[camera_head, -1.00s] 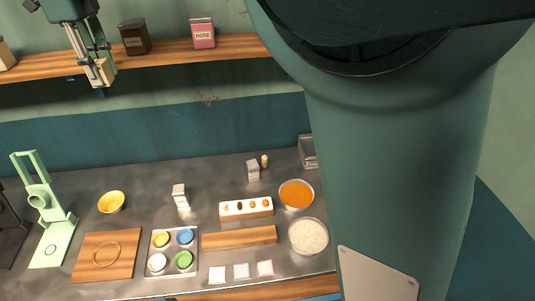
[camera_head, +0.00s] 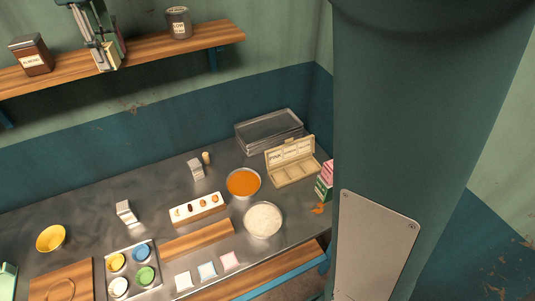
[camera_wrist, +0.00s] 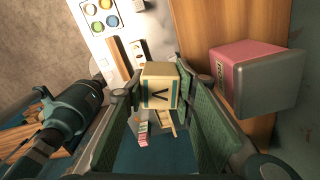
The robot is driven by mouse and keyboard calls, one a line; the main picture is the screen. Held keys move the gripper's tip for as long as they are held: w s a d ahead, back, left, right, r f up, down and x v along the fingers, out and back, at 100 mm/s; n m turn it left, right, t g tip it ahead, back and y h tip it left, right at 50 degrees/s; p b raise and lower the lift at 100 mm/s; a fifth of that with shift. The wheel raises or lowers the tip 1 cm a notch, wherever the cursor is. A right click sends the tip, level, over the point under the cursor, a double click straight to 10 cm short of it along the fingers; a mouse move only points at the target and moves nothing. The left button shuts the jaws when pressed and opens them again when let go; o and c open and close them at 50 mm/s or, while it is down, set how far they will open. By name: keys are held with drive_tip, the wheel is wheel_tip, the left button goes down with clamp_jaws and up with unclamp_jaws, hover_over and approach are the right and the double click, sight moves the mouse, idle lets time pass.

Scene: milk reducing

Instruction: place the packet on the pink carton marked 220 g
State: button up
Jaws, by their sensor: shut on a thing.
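My gripper (camera_head: 104,48) is at the upper shelf, in front of its edge. It is shut on a cream packet (camera_head: 109,60). In the wrist view the packet (camera_wrist: 160,72), with a dark letter on its face, sits between the fingers of my gripper (camera_wrist: 155,92). No 220 g mark is readable.
On the shelf (camera_head: 150,46) a brown jar (camera_head: 32,55) is left of my gripper and a grey jar (camera_head: 178,22) right. Below, the counter holds a beige case (camera_head: 292,165), bowls of orange (camera_head: 243,182) and white (camera_head: 263,220) contents, and a cup tray (camera_head: 148,292).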

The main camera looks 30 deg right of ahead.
drive_tip(key=s+d+m+p, duration=0.1)
drive_tip(key=s+d+m, duration=0.2)
drive_tip(key=d, duration=1.4)
drive_tip(key=s+d+m+p, duration=0.15)
drive_tip(key=s+d, duration=0.25)
drive_tip(key=d, duration=1.4)
drive_tip(key=s+d+f+m+p, duration=0.2)
drive_tip(key=s+d+m, duration=0.4)
drive_tip(key=s+d, duration=1.55)
wheel_tip(320, 180, down, 26)
drive_tip(key=shift+w+d, duration=0.25)
drive_tip(key=shift+d, duration=0.1)
drive_tip(key=shift+f+n, duration=0.1)
drive_tip(key=shift+n, duration=0.15)
drive_tip(key=shift+f, duration=2.85)
drive_tip(key=shift+f, duration=0.1)
